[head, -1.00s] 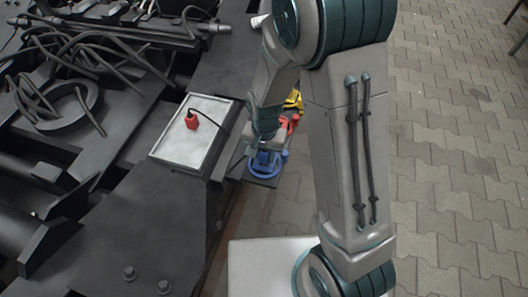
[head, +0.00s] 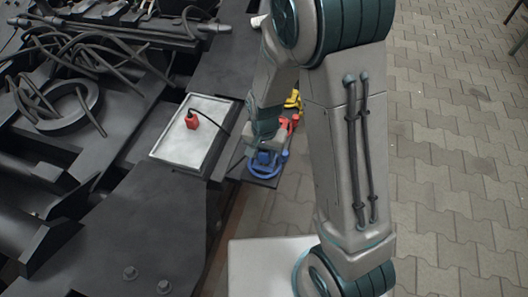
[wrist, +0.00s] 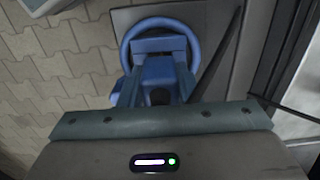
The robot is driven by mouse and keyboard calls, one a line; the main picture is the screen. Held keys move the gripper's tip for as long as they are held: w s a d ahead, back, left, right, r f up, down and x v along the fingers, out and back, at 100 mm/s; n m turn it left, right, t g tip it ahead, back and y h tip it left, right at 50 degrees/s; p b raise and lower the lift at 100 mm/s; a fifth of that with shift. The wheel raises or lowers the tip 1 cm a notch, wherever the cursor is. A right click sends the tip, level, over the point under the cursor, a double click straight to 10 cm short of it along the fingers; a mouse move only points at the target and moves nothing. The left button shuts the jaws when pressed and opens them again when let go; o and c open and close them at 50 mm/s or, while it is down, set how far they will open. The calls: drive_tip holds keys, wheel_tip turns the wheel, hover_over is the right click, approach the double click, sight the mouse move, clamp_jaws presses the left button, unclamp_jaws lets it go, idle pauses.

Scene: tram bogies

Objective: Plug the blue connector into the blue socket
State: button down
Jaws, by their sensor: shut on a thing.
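The blue socket (head: 264,174), with a round blue ring, sits on a dark plate at the side of the bogie. In the wrist view its ring (wrist: 125,40) shows at the top. My gripper (head: 266,152) is right over this socket and shut on the blue connector (wrist: 158,68), a blue block seen between the fingers. The connector overlaps the ring in the wrist view. The fingers and gripper body hide its lower end, so I cannot tell how deep it sits in the socket.
A red connector (head: 192,121) with a black cable lies on a pale tray (head: 166,153) left of my gripper. Red (head: 284,123) and yellow (head: 293,100) sockets stand just behind the blue one. Dark bogie parts and cables fill the left. Paved floor (head: 450,150) is clear at right.

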drive_tip(key=shift+f+b, duration=0.35)
drive_tip(key=shift+f, duration=0.2)
drive_tip(key=c, duration=1)
unclamp_jaws()
drive_tip(key=shift+o, duration=0.2)
drive_tip(key=shift+r, duration=0.15)
wheel_tip(320, 180, up, 14)
drive_tip(key=p, duration=0.4)
drive_tip(key=s+d+r+n+t+p, duration=0.1)
drive_tip(key=s+d+r+p, duration=0.3)
drive_tip(key=r+p, duration=0.3)
drive_tip(key=s+d+r+n+t+p, duration=0.1)
drive_tip(key=s+d+r+p, duration=0.3)
drive_tip(key=r, duration=1)
drive_tip(key=s+d+r+n+p, duration=0.1)
drive_tip(key=s+d+r+p, duration=0.2)
drive_tip(key=r+p, duration=0.7)
drive_tip(key=shift+s+d+r+n+t, duration=0.4)
drive_tip(key=shift+s+r, duration=0.05)
drive_tip(key=shift+r, duration=0.35)
